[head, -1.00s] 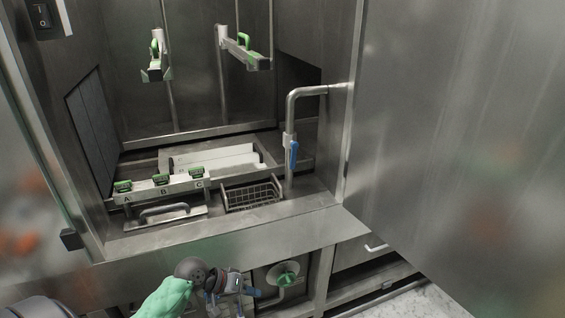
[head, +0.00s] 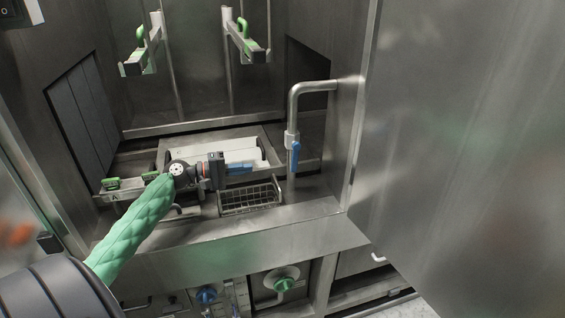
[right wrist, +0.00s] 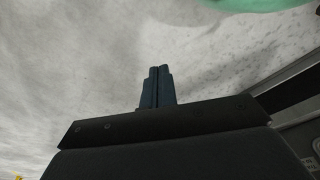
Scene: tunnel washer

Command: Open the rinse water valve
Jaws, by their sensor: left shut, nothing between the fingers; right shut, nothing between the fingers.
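A steel pipe (head: 293,105) bends down inside the washer opening and carries a valve with a blue lever (head: 295,152). The lever hangs down, in line with the pipe. My left gripper (head: 240,169) is shut and empty, with blue fingers pointing right toward the lever. It appears a little left of the lever, apart from it, above the wire basket. My right gripper (right wrist: 157,86) is shut and empty in the right wrist view, over a pale speckled floor. It does not show in the head view.
A wire basket (head: 250,199) sits left of the pipe's foot. Green-topped clips (head: 112,184) line a ledge at left, partly hidden by my arm. A large steel panel (head: 465,140) fills the right side. Below are a green knob (head: 283,281) and a blue knob (head: 207,295).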

